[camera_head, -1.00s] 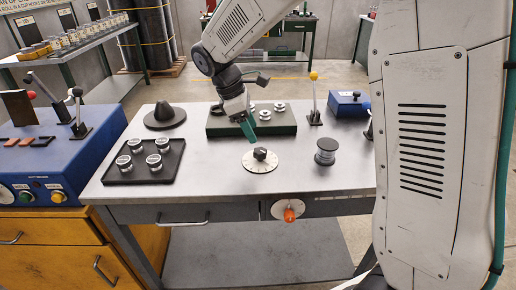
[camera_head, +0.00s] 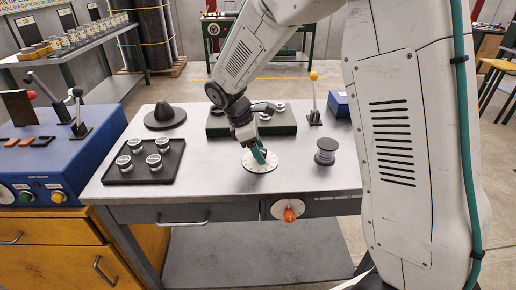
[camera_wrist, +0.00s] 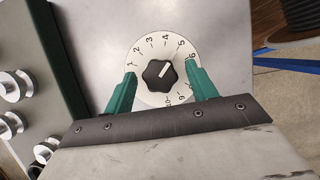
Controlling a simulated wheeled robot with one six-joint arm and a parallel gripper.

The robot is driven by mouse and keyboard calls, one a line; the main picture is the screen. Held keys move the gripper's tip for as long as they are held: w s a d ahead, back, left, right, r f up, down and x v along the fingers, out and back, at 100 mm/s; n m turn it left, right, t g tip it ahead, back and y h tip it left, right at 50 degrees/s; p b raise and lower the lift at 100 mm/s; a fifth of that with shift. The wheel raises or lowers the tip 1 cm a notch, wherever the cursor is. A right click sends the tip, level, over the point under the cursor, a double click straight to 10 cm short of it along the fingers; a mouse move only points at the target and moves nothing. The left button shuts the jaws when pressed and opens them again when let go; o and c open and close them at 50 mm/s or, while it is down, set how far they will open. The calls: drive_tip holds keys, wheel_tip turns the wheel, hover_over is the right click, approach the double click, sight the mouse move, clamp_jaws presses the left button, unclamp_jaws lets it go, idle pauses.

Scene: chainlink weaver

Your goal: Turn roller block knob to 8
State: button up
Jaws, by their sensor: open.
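A black lobed knob (camera_wrist: 160,74) sits on a round white numbered dial (camera_wrist: 143,53) in the wrist view. Its white pointer line aims up and right, roughly toward the 5. The higher numbers at the bottom of the dial are partly hidden and hard to read. My gripper (camera_wrist: 164,84) is open, with one green finger on each side of the knob, apart from it. In the head view my gripper (camera_head: 260,156) is over the dial (camera_head: 256,168) on the tabletop and hides the knob.
A black tray (camera_head: 139,178) with several metal cups is at left on the table (camera_head: 215,182). A green block (camera_head: 219,125) with metal pieces stands behind the dial, a grey spool (camera_head: 326,151) to its right. An orange knob (camera_head: 289,215) is on the table's front.

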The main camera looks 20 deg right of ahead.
drive_tip(key=c, duration=1)
drive_tip(key=shift+m, duration=0.3)
drive_tip(key=m, duration=0.2)
drive_tip(key=m+g, duration=0.1)
drive_tip(key=shift+w+m+g+y, duration=0.15)
drive_tip(key=shift+m+g+y, duration=0.15)
drive_tip(key=shift+m+y, duration=0.1)
drive_tip(key=m+y, duration=0.1)
drive_tip(key=m, duration=0.2)
drive_tip(key=shift+d+m+g, duration=0.15)
drive_tip(key=shift+m+g, duration=0.15)
drive_tip(key=shift+g, duration=0.1)
drive_tip(key=m+y, duration=0.1)
drive_tip(key=m, duration=0.2)
drive_tip(key=shift+w+d+m+y, duration=0.1)
drive_tip(key=shift+m+y, duration=0.2)
drive_tip(key=m, duration=0.2)
drive_tip(key=m+y, duration=0.1)
drive_tip(key=m, duration=0.1)
drive_tip(key=shift+g+y, duration=0.3)
drive_tip(key=shift+m, duration=0.3)
